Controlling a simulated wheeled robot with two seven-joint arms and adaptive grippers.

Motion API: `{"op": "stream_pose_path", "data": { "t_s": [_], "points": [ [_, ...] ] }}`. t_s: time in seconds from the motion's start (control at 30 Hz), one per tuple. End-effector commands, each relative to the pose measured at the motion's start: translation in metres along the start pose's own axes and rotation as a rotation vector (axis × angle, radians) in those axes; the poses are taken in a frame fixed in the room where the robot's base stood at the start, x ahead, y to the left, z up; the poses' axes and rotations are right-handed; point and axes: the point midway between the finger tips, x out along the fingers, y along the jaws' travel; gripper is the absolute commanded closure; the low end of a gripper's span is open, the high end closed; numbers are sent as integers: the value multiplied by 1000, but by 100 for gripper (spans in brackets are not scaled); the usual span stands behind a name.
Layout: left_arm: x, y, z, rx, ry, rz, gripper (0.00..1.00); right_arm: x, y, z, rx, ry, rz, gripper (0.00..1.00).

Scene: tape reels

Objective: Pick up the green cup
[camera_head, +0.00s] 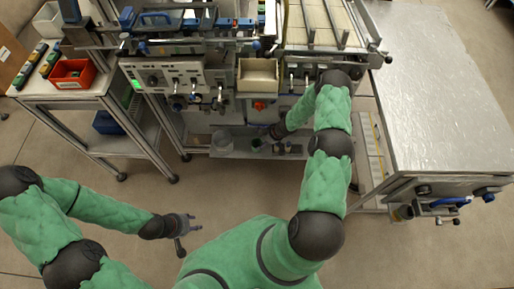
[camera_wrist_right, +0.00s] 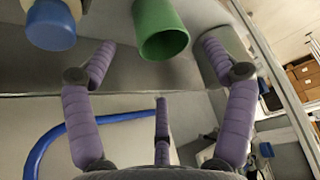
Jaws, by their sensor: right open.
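The green cup (camera_wrist_right: 160,30) is at the top middle of the right wrist view, its open mouth facing my right gripper (camera_wrist_right: 158,52). In the head view the green cup (camera_head: 256,143) looks small, on the low shelf under the machine. My right gripper (camera_head: 268,131) reaches down to it there and is partly hidden by its own arm. Its purple fingers are spread open on either side of the cup, with no contact visible. My left gripper (camera_head: 185,226) is over the bare floor at lower left, fingers apart and empty.
A blue-ended cylinder (camera_wrist_right: 52,26) and a grey object (camera_wrist_right: 228,46) flank the cup. A blue hose (camera_wrist_right: 60,135) curves below. A clear container (camera_head: 222,142) stands left on the shelf (camera_head: 215,154). The silver-topped table (camera_head: 440,90) is at right, a red bin (camera_head: 72,72) at left.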

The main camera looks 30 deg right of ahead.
Motion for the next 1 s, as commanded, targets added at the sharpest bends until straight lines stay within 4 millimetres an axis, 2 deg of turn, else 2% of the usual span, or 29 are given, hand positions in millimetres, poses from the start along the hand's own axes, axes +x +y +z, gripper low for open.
{"op": "stream_pose_path", "data": {
  "t_s": [0.23,0.53,0.8,0.83,0.87,1.0],
  "points": [
    [7,-2,-1,0,1,0,60,13,-1,1,1,0,0,16],
    [27,-10,-1,0,1,0,60,53,-6,2,0,0,-1,16],
    [27,-10,-1,0,1,0,60,56,-5,1,1,0,1,16],
    [27,-10,-1,0,1,0,60,56,-5,1,1,0,1,19],
    [27,-10,-1,0,1,0,60,56,-5,1,1,0,1,27],
    [27,-10,-1,0,1,0,60,56,-5,1,1,0,0,67]
  ]
}}
